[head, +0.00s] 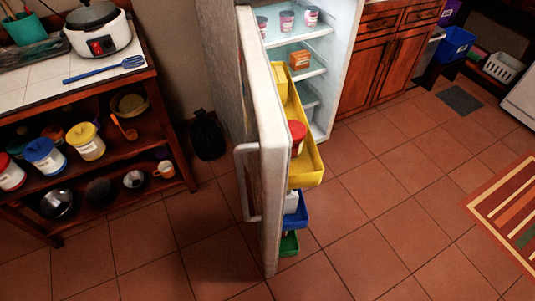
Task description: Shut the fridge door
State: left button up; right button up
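The fridge (334,65) stands open at the top middle of the head view, its lit white interior facing out. Its door (268,120) is swung wide open toward me and seen nearly edge-on. The door handle (241,185) is a pale vertical bar on the door's left, outer side. Yellow, blue and green door bins (309,170) stick out from the door's right, inner side, with a red-lidded tub in the yellow one. Neither of my grippers is in view.
A wooden shelf unit (150,85) with jars, pots and a rice cooker (98,30) stands at the left. A black bag (208,137) lies by the wall behind the door. Wooden cabinets (385,55) adjoin the fridge at right. Tiled floor (390,200) is clear right of the door.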

aim_at(269, 147)
jog(key=k+j, duration=0.25)
jog(key=k, duration=0.2)
jog(key=k+j, duration=0.25)
jog(key=k, duration=0.25)
